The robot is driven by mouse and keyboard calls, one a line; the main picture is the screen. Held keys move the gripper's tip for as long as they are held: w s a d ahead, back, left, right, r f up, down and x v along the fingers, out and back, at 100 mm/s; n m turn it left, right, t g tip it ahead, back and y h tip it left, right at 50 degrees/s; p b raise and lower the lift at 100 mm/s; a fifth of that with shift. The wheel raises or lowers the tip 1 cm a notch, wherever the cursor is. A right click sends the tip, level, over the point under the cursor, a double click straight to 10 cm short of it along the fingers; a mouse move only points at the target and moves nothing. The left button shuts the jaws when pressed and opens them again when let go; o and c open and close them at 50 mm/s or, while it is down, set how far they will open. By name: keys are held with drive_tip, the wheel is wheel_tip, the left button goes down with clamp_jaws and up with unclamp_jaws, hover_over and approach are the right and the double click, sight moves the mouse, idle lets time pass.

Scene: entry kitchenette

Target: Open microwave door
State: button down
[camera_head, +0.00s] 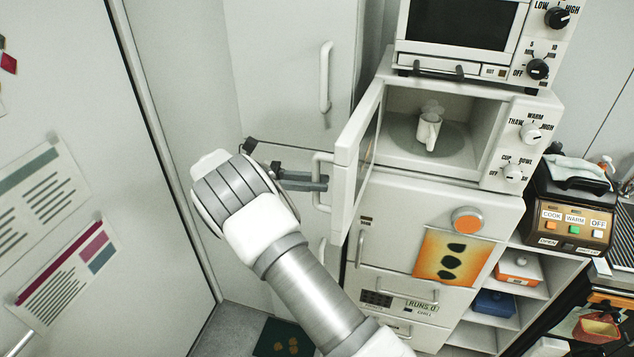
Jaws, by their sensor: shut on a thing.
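The white microwave (516,143) stands on a white cabinet, with its door (352,165) swung wide open to the left. Its cavity is exposed, and a white mug (428,131) stands inside on the round plate. The door's white loop handle (321,197) faces left. My gripper (318,183) reaches in from the left, with its dark fingers shut on the upper part of this handle. My white and grey arm comes up from the bottom of the view. The exact finger contact is small and partly hidden.
A second microwave (468,22) with a dark door sits on top. A tall white cabinet (285,75) stands close behind my gripper, at left. A white wall with posters (45,190) bounds the left side. A rice-cooker-like appliance (569,205) stands at right.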

sight(348, 155)
drive_tip(key=shift+r, duration=0.1)
drive_tip(key=c, duration=0.8)
unclamp_jaws()
drive_tip(key=shift+o, duration=0.2)
drive_tip(key=shift+r, duration=0.5)
drive_tip(key=s+d+r+b, duration=0.3)
drive_tip(key=d+r, duration=0.7)
drive_tip(key=d, duration=0.1)
drive_tip(key=shift+s, duration=0.35)
drive_tip(key=shift+d, duration=0.1)
